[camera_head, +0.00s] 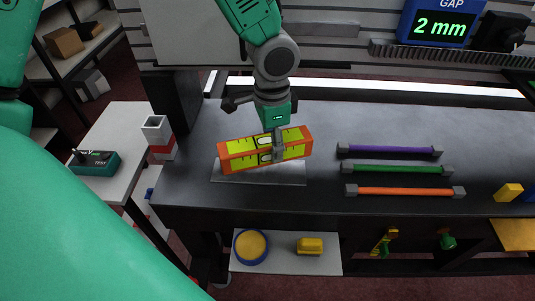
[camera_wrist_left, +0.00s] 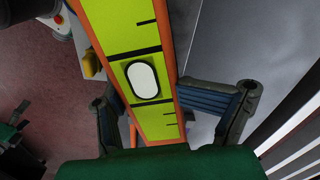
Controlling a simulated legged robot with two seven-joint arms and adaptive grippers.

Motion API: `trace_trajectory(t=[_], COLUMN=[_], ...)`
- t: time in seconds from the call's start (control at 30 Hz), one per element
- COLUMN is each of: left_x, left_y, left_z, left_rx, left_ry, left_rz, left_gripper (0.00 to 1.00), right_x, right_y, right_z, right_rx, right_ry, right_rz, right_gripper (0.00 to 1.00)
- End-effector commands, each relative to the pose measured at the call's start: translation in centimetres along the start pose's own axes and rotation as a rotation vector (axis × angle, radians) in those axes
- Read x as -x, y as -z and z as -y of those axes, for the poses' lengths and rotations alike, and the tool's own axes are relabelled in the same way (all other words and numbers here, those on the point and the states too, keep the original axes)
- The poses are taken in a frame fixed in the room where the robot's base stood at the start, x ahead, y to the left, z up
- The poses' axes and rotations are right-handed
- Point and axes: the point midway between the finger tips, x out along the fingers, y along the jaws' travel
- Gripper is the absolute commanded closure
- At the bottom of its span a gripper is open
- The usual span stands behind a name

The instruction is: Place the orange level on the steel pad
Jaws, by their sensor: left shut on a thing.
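The orange level (camera_head: 240,157), with yellow-green faces and black marks, is held nearly lengthwise over the steel pad (camera_head: 258,179), tilted slightly up to the right. My left gripper (camera_head: 278,146) is shut around its middle from above. The pad is a flat grey plate near the table's front edge; the level hides its back part. I cannot tell whether the level touches the pad. In the left wrist view the level (camera_wrist_left: 115,35) runs between the two fingers, its clear vial window in the middle. My right gripper is not in view.
Rods in purple (camera_head: 390,150), green (camera_head: 398,169) and orange (camera_head: 405,191) lie to the right on the dark table (camera_head: 330,120). A yellow block (camera_head: 508,192) sits at the far right. A white side table (camera_head: 125,135) with a green device (camera_head: 94,162) stands left.

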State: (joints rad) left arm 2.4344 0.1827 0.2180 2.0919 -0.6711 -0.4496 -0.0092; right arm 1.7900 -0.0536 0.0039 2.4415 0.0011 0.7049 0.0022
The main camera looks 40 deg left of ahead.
Motion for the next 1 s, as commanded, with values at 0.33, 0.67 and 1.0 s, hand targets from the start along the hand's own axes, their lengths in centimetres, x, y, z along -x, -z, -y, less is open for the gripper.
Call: trace_trajectory(t=[0.33,0.67,1.0], left_x=[1.5,-3.7,-7.2], left_y=[0.2,0.3,-0.1], left_z=[1.9,1.7,2.1], left_rx=[-0.333,-0.341,-0.341], left_ry=[0.002,0.006,0.002], left_rz=[0.007,0.009,0.005], left_gripper=[0.95,0.95,0.95], right_x=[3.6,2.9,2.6], right_y=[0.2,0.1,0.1], right_z=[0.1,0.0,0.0], right_rx=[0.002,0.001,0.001], right_ry=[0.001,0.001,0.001], right_rz=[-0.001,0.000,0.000], right_gripper=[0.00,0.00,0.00])
